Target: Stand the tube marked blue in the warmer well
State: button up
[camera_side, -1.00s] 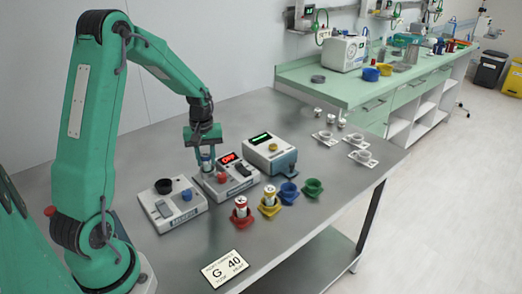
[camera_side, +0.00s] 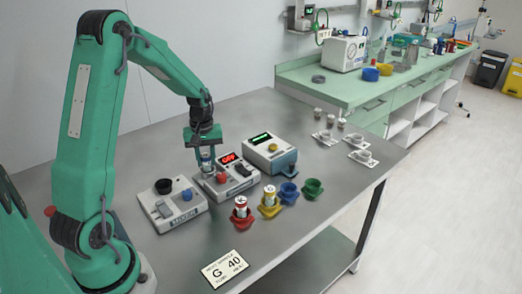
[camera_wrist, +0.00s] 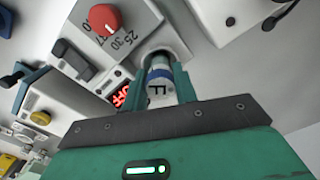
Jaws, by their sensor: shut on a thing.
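My gripper (camera_side: 206,163) is shut on a white tube with a blue band and a dark letter, which shows in the wrist view (camera_wrist: 160,86). The tube is upright over the middle device, the warmer (camera_side: 232,181), which has a red display reading OFF and a red knob. In the wrist view the tube's far end is at the grey round well (camera_wrist: 166,52) and appears to be inside its rim. How deep it sits is hidden. An empty blue holder (camera_side: 289,194) stands on the table at right.
A red holder (camera_side: 241,218) and a yellow holder (camera_side: 269,208) carry tubes; a green holder (camera_side: 312,189) is empty. The front right table is clear.

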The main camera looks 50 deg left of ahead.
aim_at(206, 155)
jog(key=shift+f, duration=0.45)
jog(key=o, duration=0.7)
jog(key=shift+r, duration=0.15)
jog(key=shift+r, duration=5.3)
